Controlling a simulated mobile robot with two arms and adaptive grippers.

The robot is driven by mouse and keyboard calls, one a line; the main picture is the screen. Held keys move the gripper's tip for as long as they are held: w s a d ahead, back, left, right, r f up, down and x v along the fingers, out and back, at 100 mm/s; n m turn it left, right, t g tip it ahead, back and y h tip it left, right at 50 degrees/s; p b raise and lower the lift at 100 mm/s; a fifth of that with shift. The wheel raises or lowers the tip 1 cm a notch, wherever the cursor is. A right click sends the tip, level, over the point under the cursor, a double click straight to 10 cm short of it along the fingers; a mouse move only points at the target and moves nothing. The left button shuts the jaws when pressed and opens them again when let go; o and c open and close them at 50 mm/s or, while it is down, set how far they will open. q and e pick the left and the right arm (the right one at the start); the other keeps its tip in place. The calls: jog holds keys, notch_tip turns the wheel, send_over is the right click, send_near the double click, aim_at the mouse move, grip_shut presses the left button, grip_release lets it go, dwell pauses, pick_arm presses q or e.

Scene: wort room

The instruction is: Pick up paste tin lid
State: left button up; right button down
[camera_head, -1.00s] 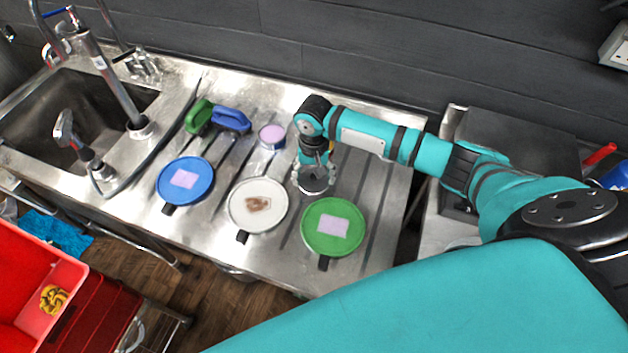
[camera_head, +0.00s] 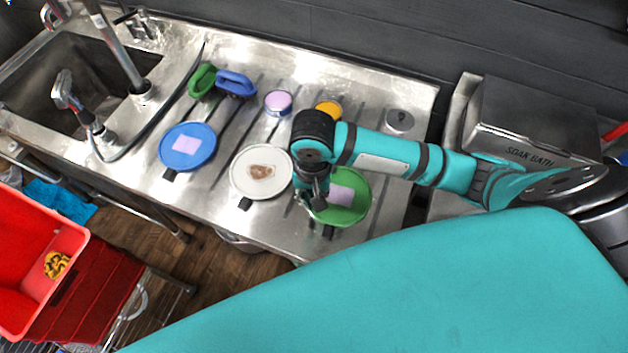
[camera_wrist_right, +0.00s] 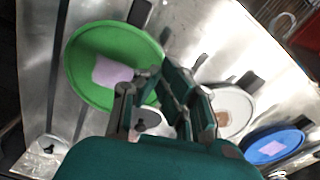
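A round metal lid with a dark knob (camera_head: 400,121) lies at the back right of the steel drainboard. It also shows at the lower left of the right wrist view (camera_wrist_right: 47,149). A second pale round piece (camera_wrist_right: 149,119) shows partly behind my fingers in the wrist view; I cannot tell if it is a lid, and my arm hides that spot in the head view. My right gripper (camera_head: 316,203) points down over the left edge of the green plate (camera_head: 352,208), its fingers apart and seemingly empty. My left gripper is not in view.
A purple-topped tin (camera_head: 278,101) and a yellow-topped tin (camera_head: 328,107) stand at the back. A white plate (camera_head: 248,184) and a blue plate (camera_head: 200,134) lie left of my gripper. Green and blue handled items (camera_head: 235,84) lie behind. A lidded steel bath (camera_head: 530,120) stands right.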

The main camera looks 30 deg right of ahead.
jog(key=shift+c, duration=2.1)
grip_release()
